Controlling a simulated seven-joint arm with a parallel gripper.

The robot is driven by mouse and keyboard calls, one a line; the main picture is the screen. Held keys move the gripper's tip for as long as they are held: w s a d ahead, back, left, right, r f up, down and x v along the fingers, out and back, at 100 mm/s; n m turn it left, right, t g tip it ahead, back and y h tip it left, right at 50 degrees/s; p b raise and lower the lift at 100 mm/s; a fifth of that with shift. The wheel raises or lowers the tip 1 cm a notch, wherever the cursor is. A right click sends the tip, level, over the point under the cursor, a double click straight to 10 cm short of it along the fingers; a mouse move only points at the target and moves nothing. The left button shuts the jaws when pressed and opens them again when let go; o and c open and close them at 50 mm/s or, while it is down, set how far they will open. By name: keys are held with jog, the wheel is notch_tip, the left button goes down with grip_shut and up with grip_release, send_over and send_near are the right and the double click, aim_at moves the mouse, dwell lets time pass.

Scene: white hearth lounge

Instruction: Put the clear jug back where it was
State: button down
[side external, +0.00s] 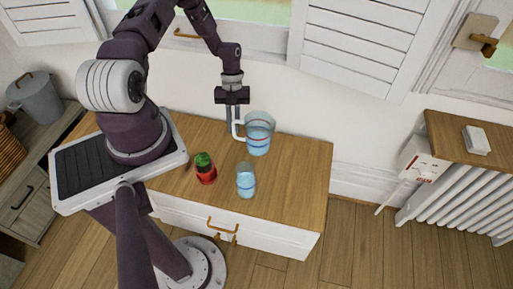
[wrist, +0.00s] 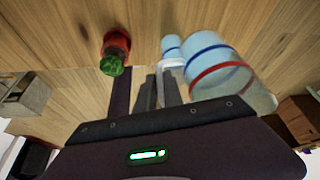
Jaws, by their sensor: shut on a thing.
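The clear jug (side external: 258,136) is bluish and see-through, with a blue and a red band and a white handle on its left side. My gripper (side external: 234,130) points down and is shut on the jug's handle. In the wrist view the fingers (wrist: 160,82) close at the white handle (wrist: 173,64), with the jug (wrist: 215,62) just to their right. The jug looks about upright at the back of the wooden cabinet top (side external: 295,165). I cannot tell whether its base touches the wood.
A clear tumbler with coloured bands (side external: 246,181) stands in front of the jug. A red jar with a green top (side external: 205,170) stands left of the tumbler. The cabinet top is clear to the right of the jug. The white wall (side external: 300,110) is close behind.

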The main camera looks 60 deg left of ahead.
jog(key=w+a+f+n+t, duration=0.1)
jog(key=w+f+n, duration=0.1)
jog(key=f+n, duration=0.2)
jog(key=w+f+n+t, duration=0.1)
jog(key=f+n+t, duration=0.1)
jog(key=f+n, duration=0.2)
jog(key=w+a+f+n+t, duration=0.1)
jog(key=w+f+n+t, duration=0.1)
jog(key=f+n, duration=0.3)
jog(key=shift+w+a+f, duration=0.15)
jog(key=shift+w+f, duration=0.05)
jog(key=shift+f, duration=0.8)
jog(key=shift+w+a+f, duration=0.15)
jog(key=shift+f, duration=0.95)
jog(key=c, duration=1.5)
grip_release()
